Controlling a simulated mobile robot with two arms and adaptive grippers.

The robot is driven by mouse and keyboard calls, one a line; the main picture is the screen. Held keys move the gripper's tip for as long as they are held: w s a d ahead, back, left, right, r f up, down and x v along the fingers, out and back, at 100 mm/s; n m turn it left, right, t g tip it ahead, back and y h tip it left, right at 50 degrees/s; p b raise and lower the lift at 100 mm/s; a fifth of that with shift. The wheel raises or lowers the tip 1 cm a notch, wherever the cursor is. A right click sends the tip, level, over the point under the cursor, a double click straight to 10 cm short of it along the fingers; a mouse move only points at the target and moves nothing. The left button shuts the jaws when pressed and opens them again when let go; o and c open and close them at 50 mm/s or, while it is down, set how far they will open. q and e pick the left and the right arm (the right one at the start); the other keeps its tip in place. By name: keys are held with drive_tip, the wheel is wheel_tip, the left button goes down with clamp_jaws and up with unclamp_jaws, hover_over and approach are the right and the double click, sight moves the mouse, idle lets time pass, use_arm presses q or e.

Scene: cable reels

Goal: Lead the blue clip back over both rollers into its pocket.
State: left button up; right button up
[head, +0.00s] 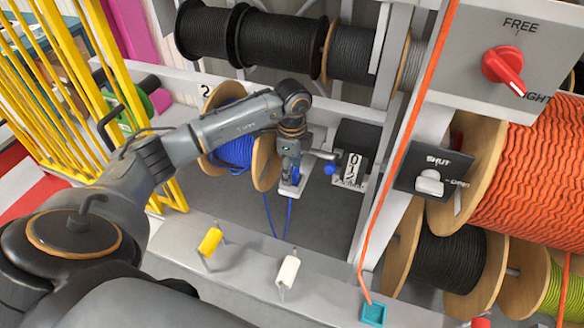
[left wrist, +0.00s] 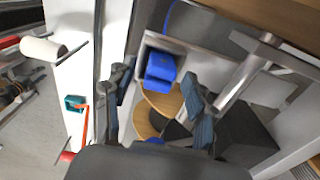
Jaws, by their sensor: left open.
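The blue clip (left wrist: 160,70) sits in a pale, walled pocket (left wrist: 144,42) in the left wrist view, between and beyond my fingers. My left gripper (head: 291,186) is over this pocket in the head view; its fingers (left wrist: 160,100) are spread, and I see no grip on the clip. The blue cable reel (head: 232,150) is partly behind my arm. Its blue cable (head: 270,215) hangs in a narrow loop behind the front ledge. The yellow roller (head: 210,241) and white roller (head: 288,271) stand on the ledge, apart from the cable. My right gripper is not shown.
A black box with a counter (head: 352,168) and a lever with a blue knob (head: 330,169) are close right of my gripper. An orange cable (head: 394,150) runs to a teal socket (head: 373,314). Yellow bars (head: 60,90) stand at left.

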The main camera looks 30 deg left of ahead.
use_arm(q)
wheel_tip(320, 180, up, 12)
idle(0.5)
idle(0.5)
